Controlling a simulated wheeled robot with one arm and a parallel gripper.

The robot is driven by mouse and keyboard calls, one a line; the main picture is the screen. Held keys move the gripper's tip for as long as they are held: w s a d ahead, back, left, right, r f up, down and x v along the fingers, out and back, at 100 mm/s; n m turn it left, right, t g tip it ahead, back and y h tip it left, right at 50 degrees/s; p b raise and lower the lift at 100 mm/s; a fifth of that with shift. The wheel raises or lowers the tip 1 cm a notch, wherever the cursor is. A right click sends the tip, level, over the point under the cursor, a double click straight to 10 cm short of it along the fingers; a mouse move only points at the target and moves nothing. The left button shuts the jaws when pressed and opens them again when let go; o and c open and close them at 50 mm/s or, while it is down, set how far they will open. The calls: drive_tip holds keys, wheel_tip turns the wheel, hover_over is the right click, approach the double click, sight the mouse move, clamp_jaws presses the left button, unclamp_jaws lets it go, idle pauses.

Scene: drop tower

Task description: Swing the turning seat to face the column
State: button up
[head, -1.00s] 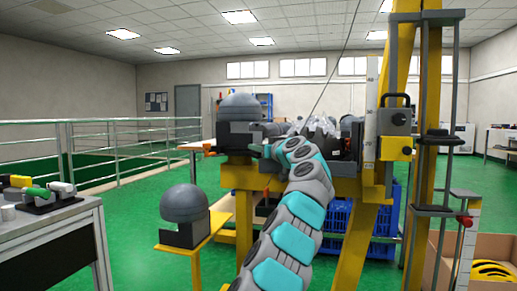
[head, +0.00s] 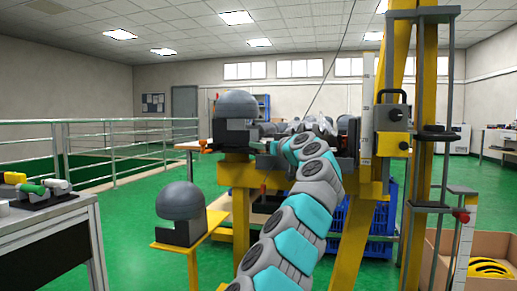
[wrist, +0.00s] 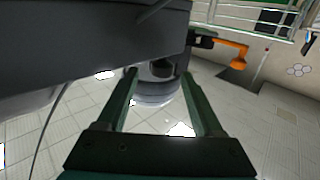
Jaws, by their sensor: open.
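The turning seat (head: 235,139) is a dark block with a grey dome on top. It stands on a yellow post in the middle of the head view, left of the yellow column (head: 425,100). An orange lever (head: 205,146) sticks out to its left. My gripper (head: 264,147) is just right of the seat, small and partly hidden by my arm. In the wrist view, which looks upside down, its green fingers (wrist: 160,76) are apart. A dark and grey rounded part lies beyond and between the tips, and I cannot tell whether they touch it. The orange lever (wrist: 232,55) shows at right there.
A second grey dome (head: 180,201) sits on a low yellow stand at left. A workbench (head: 45,235) with small parts is at far left, and blue crates (head: 365,222) are behind the frame. A cardboard box (head: 490,250) stands at right. Green floor is open at left.

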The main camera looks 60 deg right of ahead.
drive_tip(key=shift+v, duration=1.65)
drive_tip(key=shift+s, duration=0.1)
